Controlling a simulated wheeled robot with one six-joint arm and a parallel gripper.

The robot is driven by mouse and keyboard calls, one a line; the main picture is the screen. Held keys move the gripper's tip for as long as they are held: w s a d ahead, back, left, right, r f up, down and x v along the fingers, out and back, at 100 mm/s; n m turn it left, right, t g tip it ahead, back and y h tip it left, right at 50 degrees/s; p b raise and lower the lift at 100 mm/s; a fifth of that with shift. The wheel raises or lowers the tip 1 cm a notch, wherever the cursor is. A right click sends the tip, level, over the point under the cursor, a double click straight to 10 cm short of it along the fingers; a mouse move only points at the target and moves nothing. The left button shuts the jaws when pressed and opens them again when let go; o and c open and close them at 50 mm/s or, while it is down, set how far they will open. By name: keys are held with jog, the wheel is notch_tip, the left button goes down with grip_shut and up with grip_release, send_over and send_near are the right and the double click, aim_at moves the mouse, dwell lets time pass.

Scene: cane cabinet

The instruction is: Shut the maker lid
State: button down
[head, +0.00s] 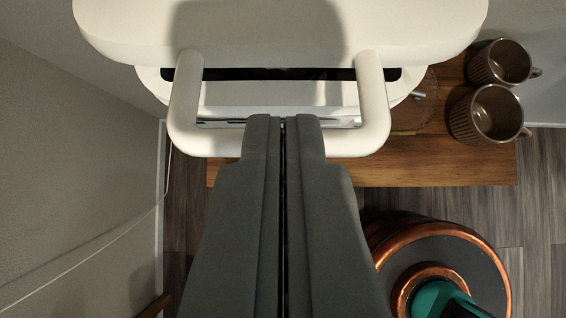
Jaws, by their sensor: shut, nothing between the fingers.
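The maker lid (280,30) is a thick cream-white slab at the top of the head view, with a U-shaped cream handle (374,105) extending toward me. A dark gap shows between the lid and the cream maker body (270,95) below it. My gripper (283,118) is shut and empty, pointing up the picture. Its fingertips overlap the handle's front bar in this view. I cannot tell whether they touch it, and they hide the middle of that bar. A shadow falls on the lid.
The maker stands on a wooden cabinet top (440,172). Two brown ribbed mugs, a rear one (500,62) and a front one (488,114), stand at the right. A round copper-rimmed object (440,245) is lower right. A grey wall (70,150) is close on the left.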

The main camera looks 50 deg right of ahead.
notch_tip(320, 180, down, 7)
jog(key=h, duration=0.1)
jog(key=shift+s+a+f+t, duration=0.15)
jog(key=shift+s+a+t, duration=0.25)
jog(key=shift+a, duration=0.05)
